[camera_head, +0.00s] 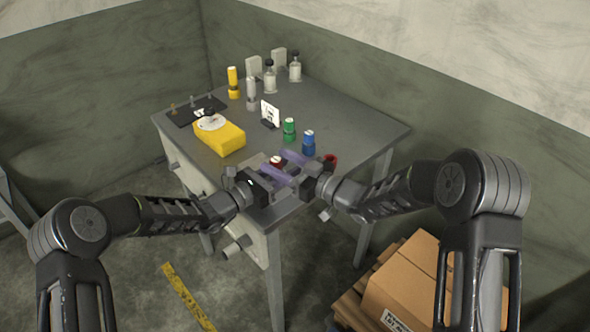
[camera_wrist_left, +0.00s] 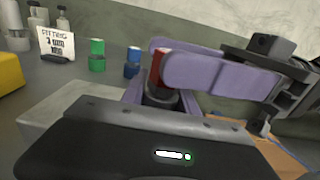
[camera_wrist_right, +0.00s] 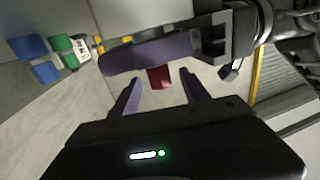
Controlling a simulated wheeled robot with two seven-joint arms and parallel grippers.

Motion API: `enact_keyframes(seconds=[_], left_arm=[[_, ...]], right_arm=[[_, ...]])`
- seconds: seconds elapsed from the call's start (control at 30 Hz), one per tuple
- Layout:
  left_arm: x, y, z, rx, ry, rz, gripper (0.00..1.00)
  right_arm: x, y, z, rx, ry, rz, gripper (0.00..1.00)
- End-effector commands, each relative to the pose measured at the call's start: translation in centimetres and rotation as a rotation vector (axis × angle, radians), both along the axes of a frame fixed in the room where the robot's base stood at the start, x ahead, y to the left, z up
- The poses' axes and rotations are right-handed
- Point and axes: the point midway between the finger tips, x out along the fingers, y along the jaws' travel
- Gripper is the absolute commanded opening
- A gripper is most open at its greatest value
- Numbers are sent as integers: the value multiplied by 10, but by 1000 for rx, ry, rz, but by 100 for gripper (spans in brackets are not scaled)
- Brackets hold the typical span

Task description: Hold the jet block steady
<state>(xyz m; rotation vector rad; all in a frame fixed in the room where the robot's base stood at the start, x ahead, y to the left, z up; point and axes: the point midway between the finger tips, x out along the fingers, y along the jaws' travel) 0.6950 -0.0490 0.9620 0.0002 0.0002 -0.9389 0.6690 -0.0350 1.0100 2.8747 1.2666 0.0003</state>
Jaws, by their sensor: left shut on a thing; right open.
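A red-topped piece with a dark grey base (camera_wrist_left: 158,75) stands upright between the purple fingers of my left gripper (camera_wrist_left: 162,97), which is shut on it near the table's front corner. Its red top also shows in the head view (camera_head: 276,160) and the right wrist view (camera_wrist_right: 158,77). My right gripper (camera_wrist_right: 158,92) is open, with its purple fingers on either side of the red top and apart from it. A pale grey block (camera_wrist_left: 70,105) lies beside the left gripper; I cannot tell whether it joins the held piece.
Green (camera_head: 289,130) and blue (camera_head: 308,143) pieces stand just behind the grippers, with a red cup-like piece (camera_head: 330,160) at the right edge. A sign (camera_head: 270,113), a yellow box (camera_head: 219,134) and bottles (camera_head: 270,76) stand farther back. The table's right side is clear.

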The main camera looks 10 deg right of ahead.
Motion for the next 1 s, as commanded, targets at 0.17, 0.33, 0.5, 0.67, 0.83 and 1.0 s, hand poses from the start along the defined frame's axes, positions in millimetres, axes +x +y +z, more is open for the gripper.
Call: enact_keyframes(seconds=[0.17, 0.33, 0.5, 0.67, 0.83, 1.0], left_arm=[[0, 0, 0, -1, -1, 0, 0], [0, 0, 0, -1, -1, 0, 0], [0, 0, 0, -1, -1, 0, 0], [0, 0, 0, -1, -1, 0, 0], [0, 0, 0, -1, -1, 0, 0], [0, 0, 0, -1, -1, 0, 0]], right_arm=[[19, 22, 0, -1, -1, 1, 54], [29, 32, 0, 1, -1, 0, 54], [30, 33, 0, 1, 1, -1, 54], [30, 33, 0, 0, 0, -1, 53], [30, 33, 0, 0, 0, -1, 39], [30, 33, 0, 0, 0, -1, 25]])
